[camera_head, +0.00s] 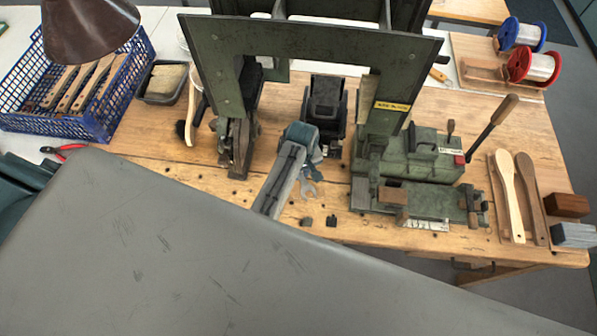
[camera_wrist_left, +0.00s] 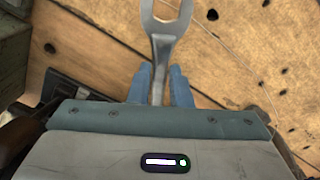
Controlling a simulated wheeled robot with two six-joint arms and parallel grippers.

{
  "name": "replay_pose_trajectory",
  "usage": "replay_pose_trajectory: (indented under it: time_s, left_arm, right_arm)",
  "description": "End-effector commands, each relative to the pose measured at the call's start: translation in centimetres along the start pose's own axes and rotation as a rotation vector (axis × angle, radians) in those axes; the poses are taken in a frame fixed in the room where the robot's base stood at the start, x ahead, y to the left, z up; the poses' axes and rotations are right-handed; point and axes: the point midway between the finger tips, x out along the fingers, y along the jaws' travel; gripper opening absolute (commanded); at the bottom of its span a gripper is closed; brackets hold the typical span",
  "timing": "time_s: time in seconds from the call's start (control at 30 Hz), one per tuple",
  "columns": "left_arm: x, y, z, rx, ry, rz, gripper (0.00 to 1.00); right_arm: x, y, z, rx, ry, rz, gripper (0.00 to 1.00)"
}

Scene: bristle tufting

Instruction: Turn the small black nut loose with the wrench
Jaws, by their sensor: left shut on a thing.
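My left gripper (camera_head: 310,170) is over the middle of the wooden bench, below the dark machine unit. It is shut on a grey metal wrench (camera_head: 309,188). In the left wrist view the blue fingers (camera_wrist_left: 161,88) clasp the wrench's handle, and its open-ended head (camera_wrist_left: 163,38) points away from the gripper over the bare wood. Two small dark pieces, (camera_head: 332,220) and (camera_head: 306,221), lie on the bench near the front edge, below the wrench head. Either could be the nut; they are too small to tell. My right gripper is not in view.
A green machine with a tall frame (camera_head: 315,37) stands behind. Its green base block (camera_head: 418,160) is to the right. A blue crate (camera_head: 122,115) is at left. Wooden paddles (camera_head: 511,190) and blocks (camera_head: 570,205) lie at right. The bench wood around the wrench is mostly clear.

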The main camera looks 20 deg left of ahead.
Motion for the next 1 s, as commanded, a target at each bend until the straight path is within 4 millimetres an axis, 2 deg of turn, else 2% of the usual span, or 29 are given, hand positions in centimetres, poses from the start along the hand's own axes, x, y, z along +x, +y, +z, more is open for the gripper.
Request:
replay_pose_trajectory:
  time_s: [1.0]
  left_arm:
    - [-0.1,3.1,-0.3,-0.218,-0.001,0.002,0.0]
  right_arm:
    - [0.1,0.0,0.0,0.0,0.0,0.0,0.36]
